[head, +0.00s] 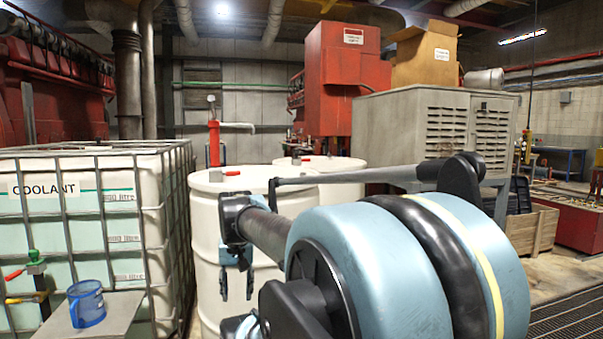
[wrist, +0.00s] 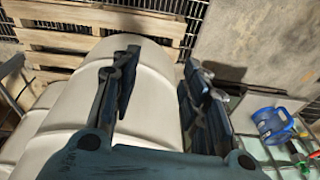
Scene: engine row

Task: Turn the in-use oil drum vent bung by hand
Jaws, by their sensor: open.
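A white drum (head: 205,235) stands in the middle of the head view. A red hand pump (head: 214,145) rises at its top, and a small red piece (head: 231,173) shows on its lid; I cannot tell surely whether this is the vent bung. My gripper (head: 237,287) hangs in front of the drum's side, below the lid, fingers pointing down. In the wrist view my gripper (wrist: 160,82) is open and empty, with the white drum's side (wrist: 150,115) between and behind the fingers. The lid does not clearly show there.
A second white drum (head: 345,185) stands behind, partly hidden by my arm. A caged coolant tank (head: 115,215) is at the left. A blue jug (head: 86,303) stands on a grey surface near taps; the jug also shows in the wrist view (wrist: 270,122). A wooden pallet (wrist: 110,22) lies beyond the drum.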

